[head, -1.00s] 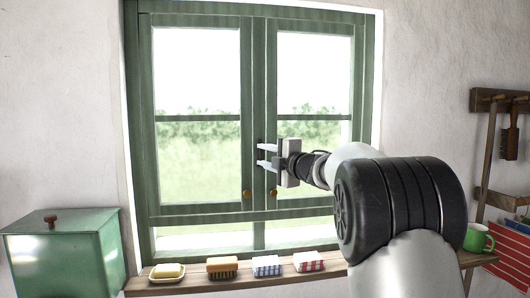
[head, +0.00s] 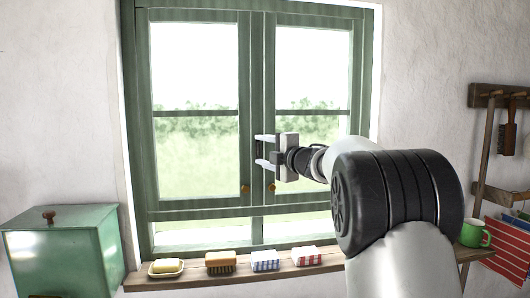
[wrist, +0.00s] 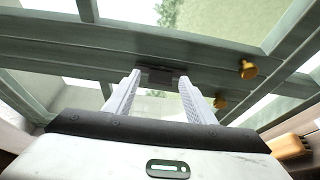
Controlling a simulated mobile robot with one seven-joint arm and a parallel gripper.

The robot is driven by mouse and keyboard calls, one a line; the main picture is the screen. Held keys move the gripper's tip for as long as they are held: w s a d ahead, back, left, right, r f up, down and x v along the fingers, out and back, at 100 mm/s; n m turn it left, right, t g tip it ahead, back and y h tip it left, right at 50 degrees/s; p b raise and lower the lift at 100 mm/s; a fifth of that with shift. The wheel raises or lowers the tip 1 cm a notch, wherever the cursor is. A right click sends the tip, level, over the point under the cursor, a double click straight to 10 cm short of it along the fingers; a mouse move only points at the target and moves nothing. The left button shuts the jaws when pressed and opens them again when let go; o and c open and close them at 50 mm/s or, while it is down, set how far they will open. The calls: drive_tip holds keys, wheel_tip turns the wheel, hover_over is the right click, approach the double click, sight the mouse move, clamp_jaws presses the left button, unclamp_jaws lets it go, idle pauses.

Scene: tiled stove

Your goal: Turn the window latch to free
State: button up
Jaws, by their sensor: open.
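The green double window (head: 258,60) is closed, its two leaves meeting at the middle post. A small dark latch (wrist: 157,76) sits on that post; in the head view it is a dark patch (head: 259,150) partly hidden by my fingers. My gripper (head: 257,150) is open, reaching in from the right with its fingers one above the other at the latch. In the wrist view the two pale fingertips (wrist: 160,77) lie on either side of the latch. Whether they touch it I cannot tell. Two brass knobs (head: 245,189) (wrist: 248,70) sit below the latch.
A wooden sill shelf (head: 200,281) holds a soap dish (head: 166,269), a brush (head: 220,263) and folded cloths (head: 265,261). A green box (head: 62,245) stands left. A green mug (head: 475,233) and a wall rack (head: 485,96) are at right.

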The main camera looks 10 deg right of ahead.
drive_tip(key=b+v, duration=0.2)
drive_tip(key=v, duration=1.5)
drive_tip(key=shift+s, duration=0.25)
drive_tip(key=shift+r, duration=0.1)
drive_tip(key=s+d+r+m+t+h+p, duration=0.1)
drive_tip(key=s+d+r+m+h+p, duration=0.15)
drive_tip(key=m+h, duration=0.45)
drive_tip(key=s+d+f+m+g+h+p, duration=0.1)
drive_tip(key=s+f+m+g+h, duration=0.25)
drive_tip(key=s+m, duration=0.5)
drive_tip(key=s+a+f+m+g+y+p, duration=0.1)
drive_tip(key=s+a+f+m+g, duration=0.2)
drive_tip(key=s+f, duration=0.5)
drive_tip(key=s+a+f+m+g+y+p, duration=0.1)
drive_tip(key=s+a+f+m+g, duration=0.3)
drive_tip(key=s+a+f, duration=0.4)
drive_tip(key=s+f+g+y, duration=0.1)
drive_tip(key=s, duration=0.6)
drive_tip(key=shift+p, duration=0.4)
